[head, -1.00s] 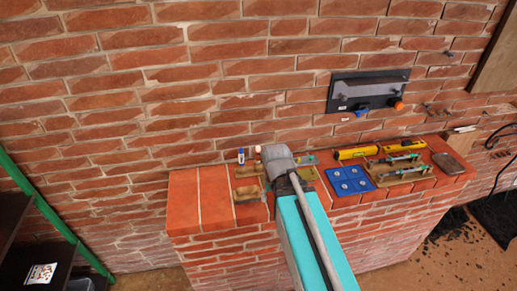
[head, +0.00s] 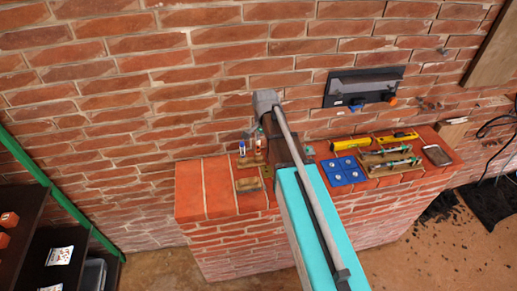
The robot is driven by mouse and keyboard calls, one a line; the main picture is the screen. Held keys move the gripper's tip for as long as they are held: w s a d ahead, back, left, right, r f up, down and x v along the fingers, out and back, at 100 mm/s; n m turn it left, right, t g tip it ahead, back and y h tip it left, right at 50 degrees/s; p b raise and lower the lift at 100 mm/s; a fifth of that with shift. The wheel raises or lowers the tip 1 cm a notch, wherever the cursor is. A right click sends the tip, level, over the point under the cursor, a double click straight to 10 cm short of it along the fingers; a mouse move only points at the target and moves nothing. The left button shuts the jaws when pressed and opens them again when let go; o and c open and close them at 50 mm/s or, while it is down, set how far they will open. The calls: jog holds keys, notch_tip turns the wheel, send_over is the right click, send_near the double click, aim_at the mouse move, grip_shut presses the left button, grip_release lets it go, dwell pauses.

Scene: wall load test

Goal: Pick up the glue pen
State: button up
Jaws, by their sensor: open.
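A small upright bottle with a white body and blue label (head: 242,149) stands on the brick ledge, left of my arm. A slim reddish one with a pale top (head: 258,146) stands just right of it. Either could be the glue pen; I cannot tell which at this size. My gripper (head: 255,130) shows only in part, small and dark below my grey wrist, close to the tops of these two items. It is open, and I see nothing held in it. My arm hides part of the ledge behind it.
A wooden tray (head: 248,185) lies in front of the bottles. Right of my arm are a blue plate (head: 343,171), a yellow level (head: 355,143), a wooden rack with tools (head: 390,159) and a dark pad (head: 437,156). A black panel (head: 366,86) hangs on the brick wall. The ledge's left end is bare.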

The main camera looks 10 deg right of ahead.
aim_at(258, 147)
jog(key=shift+w+m, duration=1.95)
jog(key=shift+w, duration=0.55)
jog(key=shift+w+m, duration=1.95)
jog(key=shift+w, duration=0.55)
jog(key=shift+f, duration=0.15)
notch_tip(258, 147, down, 8)
jog(key=b, duration=0.8)
jog(key=shift+f+b, duration=0.2)
jog(key=shift+b, duration=0.15)
jog(key=shift+f, duration=0.15)
jog(key=shift+f+b, duration=2.45)
jog(key=shift+b, duration=0.15)
grip_shut()
